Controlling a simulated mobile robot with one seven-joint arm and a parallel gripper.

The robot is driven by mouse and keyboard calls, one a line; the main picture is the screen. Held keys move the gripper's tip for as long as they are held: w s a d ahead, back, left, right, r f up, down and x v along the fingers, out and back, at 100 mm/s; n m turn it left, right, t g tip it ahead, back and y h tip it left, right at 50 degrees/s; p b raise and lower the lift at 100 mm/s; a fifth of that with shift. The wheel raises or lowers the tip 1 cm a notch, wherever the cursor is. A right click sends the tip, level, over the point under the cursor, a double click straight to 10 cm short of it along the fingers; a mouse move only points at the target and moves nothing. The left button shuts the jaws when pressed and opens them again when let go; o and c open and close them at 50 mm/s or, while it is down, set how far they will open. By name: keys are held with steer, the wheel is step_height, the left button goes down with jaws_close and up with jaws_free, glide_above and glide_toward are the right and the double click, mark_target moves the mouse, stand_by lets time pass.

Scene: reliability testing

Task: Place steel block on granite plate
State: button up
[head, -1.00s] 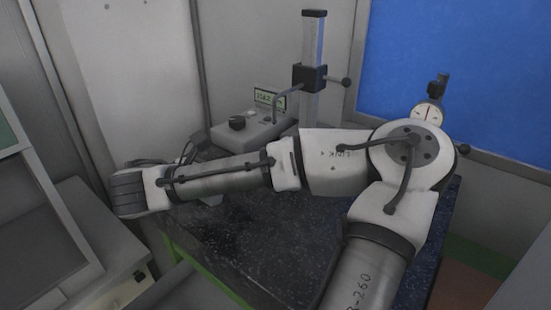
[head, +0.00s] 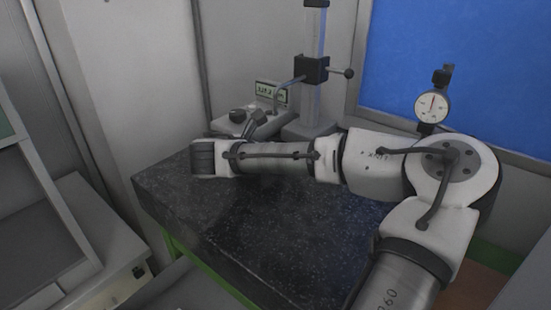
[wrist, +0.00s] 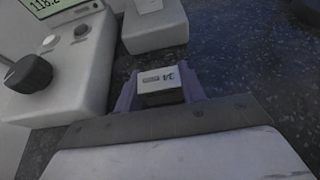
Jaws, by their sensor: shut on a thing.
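The steel block (wrist: 163,77), a small light-faced piece with dark figures on it, sits between the fingers of my gripper (wrist: 159,88) in the wrist view. My gripper is shut on it. The granite plate (head: 250,245) is the dark speckled slab under my arm in the head view. It also shows in the wrist view (wrist: 285,85) below and beside the block. In the head view my gripper and the block are hidden behind my arm. I cannot tell whether the block touches the plate.
A gauge unit (head: 232,122) with a knob and lit display (head: 270,93) stands at the back, beside a column stand (head: 313,70). In the wrist view the unit (wrist: 75,70) and a pale base (wrist: 153,25) are close to the block. A dial indicator (head: 433,104) is at right. The plate's front is clear.

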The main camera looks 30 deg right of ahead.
steer(key=shift+f, duration=0.1)
steer(key=shift+f, duration=0.2)
steer(key=o, duration=1.3)
steer(key=shift+r, duration=0.1)
steer(key=shift+a+r, duration=0.2)
steer(key=p+v, duration=0.3)
steer(key=v, duration=0.8)
steer(key=shift+s+a, duration=0.2)
steer(key=shift+a, duration=0.1)
